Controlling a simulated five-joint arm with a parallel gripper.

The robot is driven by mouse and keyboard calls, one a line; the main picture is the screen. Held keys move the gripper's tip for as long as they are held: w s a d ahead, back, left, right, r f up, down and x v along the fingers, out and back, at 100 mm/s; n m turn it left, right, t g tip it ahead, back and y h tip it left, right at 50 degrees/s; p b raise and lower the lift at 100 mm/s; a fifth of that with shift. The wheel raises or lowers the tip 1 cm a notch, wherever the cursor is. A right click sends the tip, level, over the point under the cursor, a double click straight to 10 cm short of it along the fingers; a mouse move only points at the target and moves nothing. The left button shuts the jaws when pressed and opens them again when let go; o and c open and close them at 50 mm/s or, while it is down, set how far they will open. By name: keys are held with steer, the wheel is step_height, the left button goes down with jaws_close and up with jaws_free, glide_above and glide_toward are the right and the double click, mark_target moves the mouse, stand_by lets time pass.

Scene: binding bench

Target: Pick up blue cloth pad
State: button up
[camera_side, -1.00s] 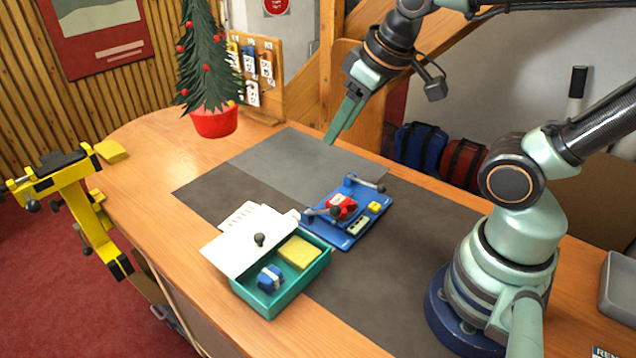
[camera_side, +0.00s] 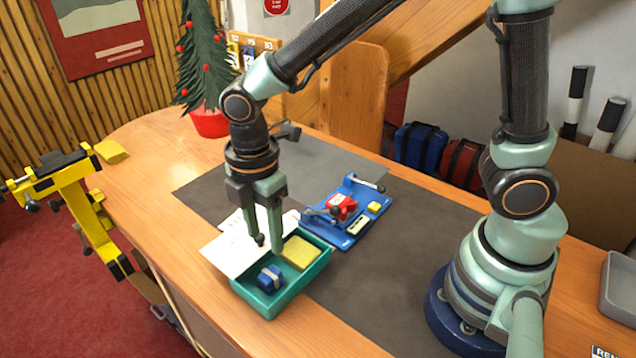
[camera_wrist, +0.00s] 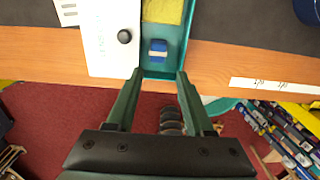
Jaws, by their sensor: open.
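The blue cloth pad (camera_side: 270,278), with a pale band around it, lies in the front part of an open teal box (camera_side: 282,306). It also shows in the wrist view (camera_wrist: 157,50), just beyond my fingertips and roughly in line with the gap between them. My gripper (camera_side: 264,244) points down over the back left of the box, above the pad's level. In the wrist view my gripper (camera_wrist: 158,74) is open with nothing between its fingers.
A yellow pad (camera_side: 300,252) shares the box. A blue fixture (camera_side: 350,235) holding a red piece stands behind to the right. The dark mat (camera_side: 350,290) is clear in front.

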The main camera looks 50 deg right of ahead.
glide_above(268, 275)
steer(key=f, duration=0.5)
steer(key=shift+s+d+f, duration=0.1)
steer(key=shift+s+d, duration=0.05)
steer(key=shift+d, duration=0.05)
steer(key=shift+a+f, duration=0.2)
steer(key=shift+f, duration=2.35)
steer(key=shift+w, duration=0.2)
jaws_close()
